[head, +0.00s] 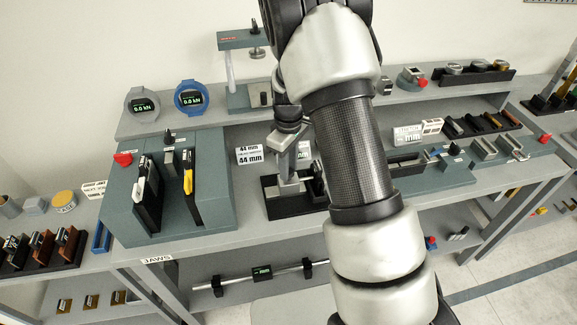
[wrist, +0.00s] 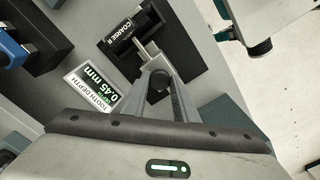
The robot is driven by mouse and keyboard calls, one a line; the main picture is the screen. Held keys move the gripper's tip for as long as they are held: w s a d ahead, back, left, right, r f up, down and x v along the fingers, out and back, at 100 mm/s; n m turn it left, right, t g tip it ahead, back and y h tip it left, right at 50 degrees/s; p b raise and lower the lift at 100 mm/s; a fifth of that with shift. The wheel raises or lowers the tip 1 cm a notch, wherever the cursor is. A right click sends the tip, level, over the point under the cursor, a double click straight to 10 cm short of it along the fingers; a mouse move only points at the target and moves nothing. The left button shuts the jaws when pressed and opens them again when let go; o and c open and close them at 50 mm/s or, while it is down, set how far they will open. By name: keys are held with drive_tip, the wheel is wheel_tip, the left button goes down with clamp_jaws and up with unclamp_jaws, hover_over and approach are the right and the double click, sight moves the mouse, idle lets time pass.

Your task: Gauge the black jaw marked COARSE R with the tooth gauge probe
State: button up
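The black jaw marked COARSE R (wrist: 126,37) sits in a black holder at the top of the wrist view, its white label readable. My gripper (wrist: 163,72) is beside it, with its fingers close together on a silver metal piece, which appears to be the tooth gauge probe (wrist: 148,48). The probe's end reaches the jaw's near side; I cannot tell whether they touch. In the head view my gripper (head: 288,160) is low over the black holder (head: 292,210), and my arm hides part of it. A sign (wrist: 92,88) beside the holder reads TOOTH DEPTH 0.45 mm.
A grey-green block with upright black grips (head: 165,190) stands left of the holder. A grey-green press (head: 245,75) is on the rear shelf. Other fixtures (head: 490,148) fill the bench at right. The bench's front edge is close.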

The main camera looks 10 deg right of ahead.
drive_tip(key=shift+a, duration=2.15)
clamp_jaws()
drive_tip(key=o, duration=1.1)
unclamp_jaws()
drive_tip(key=shift+a, duration=0.1)
drive_tip(key=shift+o, duration=0.2)
wheel_tip(320, 180, up, 18)
drive_tip(key=shift+f+b, duration=0.25)
drive_tip(key=shift+b, duration=0.15)
